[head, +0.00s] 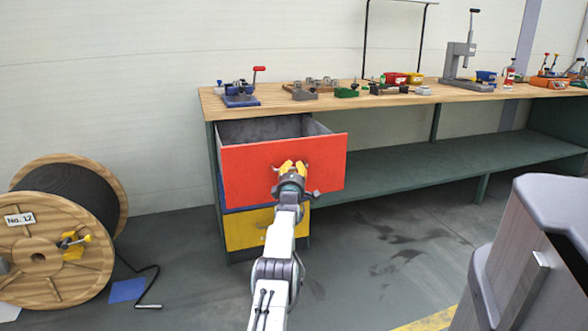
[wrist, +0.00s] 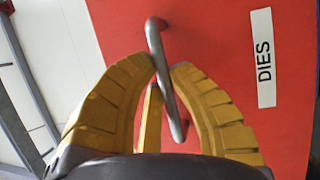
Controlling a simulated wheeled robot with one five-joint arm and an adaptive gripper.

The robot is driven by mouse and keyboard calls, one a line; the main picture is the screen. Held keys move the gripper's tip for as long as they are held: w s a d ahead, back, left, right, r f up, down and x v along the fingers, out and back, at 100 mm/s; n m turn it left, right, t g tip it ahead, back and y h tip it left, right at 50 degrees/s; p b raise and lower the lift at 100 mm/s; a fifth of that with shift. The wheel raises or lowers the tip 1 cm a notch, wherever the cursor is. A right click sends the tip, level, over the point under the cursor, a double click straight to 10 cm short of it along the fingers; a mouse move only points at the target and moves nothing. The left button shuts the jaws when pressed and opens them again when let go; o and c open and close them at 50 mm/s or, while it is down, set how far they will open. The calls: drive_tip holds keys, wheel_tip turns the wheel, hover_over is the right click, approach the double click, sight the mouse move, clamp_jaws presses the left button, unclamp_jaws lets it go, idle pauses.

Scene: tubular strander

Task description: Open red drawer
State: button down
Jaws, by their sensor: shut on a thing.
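The red drawer (head: 240,172) is the top drawer at the left end of the workbench. It stands pulled out, and its grey, empty-looking inside shows from above. In the wrist view its red front (wrist: 225,60) carries a white label reading DIES (wrist: 264,58) and a grey bar handle (wrist: 160,65). My gripper (head: 290,168) is at the drawer's front. In the wrist view the yellow fingers of my gripper (wrist: 165,75) are shut on the handle, one on each side of it. In the head view my gripper hides the handle.
A yellow drawer (head: 247,230) sits below, with a strip of blue drawer between. A wooden cable reel (head: 35,250) stands at left. Tools stand on the bench top (head: 330,101). A dark cabinet-like body (head: 530,260) is at right. The floor between is clear.

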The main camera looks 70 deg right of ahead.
drive_tip(key=shift+w, duration=0.1)
drive_tip(key=c, duration=1.1)
unclamp_jaws()
drive_tip(key=shift+a, duration=0.2)
drive_tip(key=shift+v, duration=5.8)
